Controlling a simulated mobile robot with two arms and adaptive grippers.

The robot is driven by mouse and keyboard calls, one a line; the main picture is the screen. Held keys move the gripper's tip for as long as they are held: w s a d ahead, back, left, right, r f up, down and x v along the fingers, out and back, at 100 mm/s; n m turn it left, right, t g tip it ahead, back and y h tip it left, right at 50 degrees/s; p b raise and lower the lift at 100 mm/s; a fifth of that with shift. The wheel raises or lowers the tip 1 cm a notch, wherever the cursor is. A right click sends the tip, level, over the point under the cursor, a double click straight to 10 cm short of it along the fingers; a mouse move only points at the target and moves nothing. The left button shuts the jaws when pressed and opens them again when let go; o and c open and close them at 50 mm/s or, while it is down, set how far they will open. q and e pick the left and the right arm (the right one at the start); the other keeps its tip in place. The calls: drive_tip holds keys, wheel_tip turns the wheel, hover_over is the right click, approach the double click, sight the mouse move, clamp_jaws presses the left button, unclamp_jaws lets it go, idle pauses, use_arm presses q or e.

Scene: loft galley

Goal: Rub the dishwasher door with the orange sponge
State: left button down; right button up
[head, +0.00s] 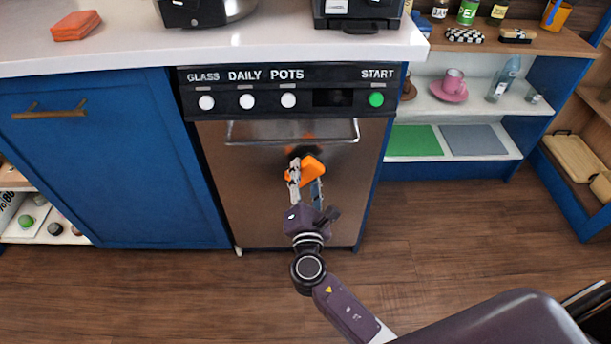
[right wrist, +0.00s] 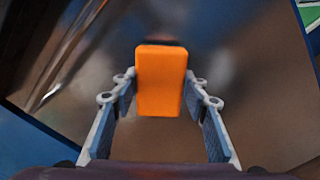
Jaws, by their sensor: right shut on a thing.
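The dishwasher door (head: 240,185) is a brushed metal panel, upright and shut, with a bar handle (head: 290,141) near its top. My right gripper (head: 305,175) is in front of the door, below the handle. It is shut on the orange sponge (head: 309,168). In the right wrist view the sponge (right wrist: 160,85) sits between the two fingers, with its far end toward the door (right wrist: 255,75). A dark blurred reflection shows at that end. I cannot tell if the sponge touches the door. My left gripper is not in view.
A control panel (head: 333,100) with buttons lies above the door. A red-orange block (head: 76,25) and dark appliances are on the white counter (head: 130,52). Open shelves (head: 470,105) hold crockery and bottles at right. The wooden floor (head: 170,290) in front is mostly clear.

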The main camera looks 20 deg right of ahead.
sight(320, 175)
drive_tip(key=shift+x, duration=1.05)
idle(0.4)
drive_tip(key=shift+s+d, duration=0.3)
drive_tip(key=shift+d, duration=0.55)
drive_tip(key=shift+s+d, duration=0.3)
drive_tip(key=shift+d, duration=0.75)
drive_tip(key=shift+w+a, duration=0.1)
drive_tip(key=shift+a, duration=0.05)
drive_tip(key=shift+w+a+r+b, duration=0.1)
drive_tip(key=shift+w+a+b, duration=0.1)
drive_tip(key=shift+a, duration=0.4)
drive_tip(key=shift+w+a+b, duration=0.15)
drive_tip(key=shift+w+a, duration=0.1)
drive_tip(key=shift+a, duration=0.4)
drive_tip(key=shift+w+a+r, duration=0.15)
drive_tip(key=shift+w+a, duration=0.05)
drive_tip(key=shift+a, duration=0.35)
